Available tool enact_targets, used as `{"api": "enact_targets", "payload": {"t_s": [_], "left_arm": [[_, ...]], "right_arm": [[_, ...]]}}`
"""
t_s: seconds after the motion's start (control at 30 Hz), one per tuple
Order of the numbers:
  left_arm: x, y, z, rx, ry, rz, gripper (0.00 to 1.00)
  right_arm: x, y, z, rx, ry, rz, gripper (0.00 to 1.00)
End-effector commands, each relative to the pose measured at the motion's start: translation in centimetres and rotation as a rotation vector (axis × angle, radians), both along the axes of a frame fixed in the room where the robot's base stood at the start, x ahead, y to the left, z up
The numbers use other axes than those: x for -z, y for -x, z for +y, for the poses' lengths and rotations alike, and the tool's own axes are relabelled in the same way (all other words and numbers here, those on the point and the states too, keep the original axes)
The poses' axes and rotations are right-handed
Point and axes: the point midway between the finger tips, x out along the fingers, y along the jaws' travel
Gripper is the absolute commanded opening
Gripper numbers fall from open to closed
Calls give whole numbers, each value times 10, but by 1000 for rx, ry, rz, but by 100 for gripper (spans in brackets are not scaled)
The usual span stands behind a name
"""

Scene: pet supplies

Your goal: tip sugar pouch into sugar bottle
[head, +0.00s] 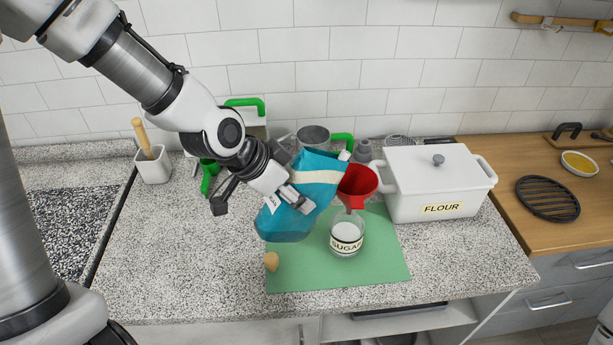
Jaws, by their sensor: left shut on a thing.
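My left gripper (292,203) is shut on a teal sugar pouch (318,172), across its side. The pouch is tilted, with its upper right end and a small white spout (344,155) close to the red funnel (357,182). I cannot tell whether anything flows from it. The funnel stands over the mouth of the glass sugar bottle (347,240), which is labelled SUGAR and has white contents. The bottle stands upright on a green mat (375,270). My right gripper is out of view.
A cork-like stopper (271,261) lies at the mat's left edge. A white lidded FLOUR box (425,181) stands close to the funnel's right. Metal cups and green-handled tools stand behind the pouch. The speckled counter (170,270) is clear left of the mat.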

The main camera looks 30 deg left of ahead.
Motion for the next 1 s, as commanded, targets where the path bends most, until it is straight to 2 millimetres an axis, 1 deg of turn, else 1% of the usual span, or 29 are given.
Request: {"api": "enact_targets", "payload": {"t_s": [0.17, 0.23, 1.0], "left_arm": [[0, 1, 2, -2, -32, 46, 21], [-3, 2, 2, 0, -43, 64, 21], [-9, 6, 5, -1, -131, 205, 21]], "right_arm": [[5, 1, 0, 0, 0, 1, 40], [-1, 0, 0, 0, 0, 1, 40], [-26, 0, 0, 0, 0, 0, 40]]}}
